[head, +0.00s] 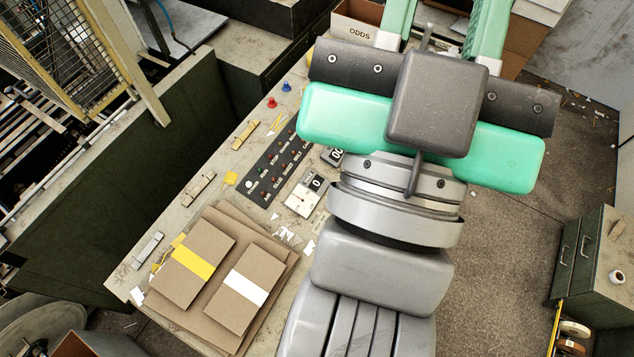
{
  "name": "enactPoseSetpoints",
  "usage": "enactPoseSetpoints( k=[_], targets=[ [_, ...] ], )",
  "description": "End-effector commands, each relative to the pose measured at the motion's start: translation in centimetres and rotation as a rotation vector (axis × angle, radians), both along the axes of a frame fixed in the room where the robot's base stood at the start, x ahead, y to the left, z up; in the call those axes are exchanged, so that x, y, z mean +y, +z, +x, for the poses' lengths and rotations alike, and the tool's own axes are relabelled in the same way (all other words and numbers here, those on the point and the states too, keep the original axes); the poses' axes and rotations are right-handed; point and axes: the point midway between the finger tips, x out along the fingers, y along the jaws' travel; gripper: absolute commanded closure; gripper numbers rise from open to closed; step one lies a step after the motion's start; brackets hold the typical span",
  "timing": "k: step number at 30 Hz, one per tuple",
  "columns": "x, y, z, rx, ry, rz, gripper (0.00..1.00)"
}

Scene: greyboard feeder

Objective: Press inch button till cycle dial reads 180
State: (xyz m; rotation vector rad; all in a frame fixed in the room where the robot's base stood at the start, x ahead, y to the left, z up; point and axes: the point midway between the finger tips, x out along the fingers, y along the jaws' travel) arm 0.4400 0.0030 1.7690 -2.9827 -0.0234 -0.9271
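A small black counter (314,182) above the dial shows a 0. Another counter (333,155), partly hidden by my gripper's body, shows zeros. My gripper (443,18) is at upper right, its green fingers spread apart with nothing visible between them. Their tips run past the top edge.
Greyboard stacks with a yellow band (193,261) and a white band (247,288) lie at the bench's near end. Red (286,87) and blue (272,102) knobs stand at the far end. A box marked ODDS (357,24) is behind. A yellow mesh guard (65,50) stands left.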

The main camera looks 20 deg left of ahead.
Motion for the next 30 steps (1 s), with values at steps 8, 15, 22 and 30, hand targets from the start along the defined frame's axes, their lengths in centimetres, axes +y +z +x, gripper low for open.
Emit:
enactPoseSetpoints(
  k=[8,15,22,30],
  targets=[
    [0.00,0.00,0.00,0.000,0.000,0.000,0.74],
    [0.00,0.00,0.00,0.000,0.000,0.000,0.81],
    [0.00,0.00,0.00,0.000,0.000,0.000,1.00],
    [0.00,0.00,0.00,0.000,0.000,0.000,1.00]
  ],
)
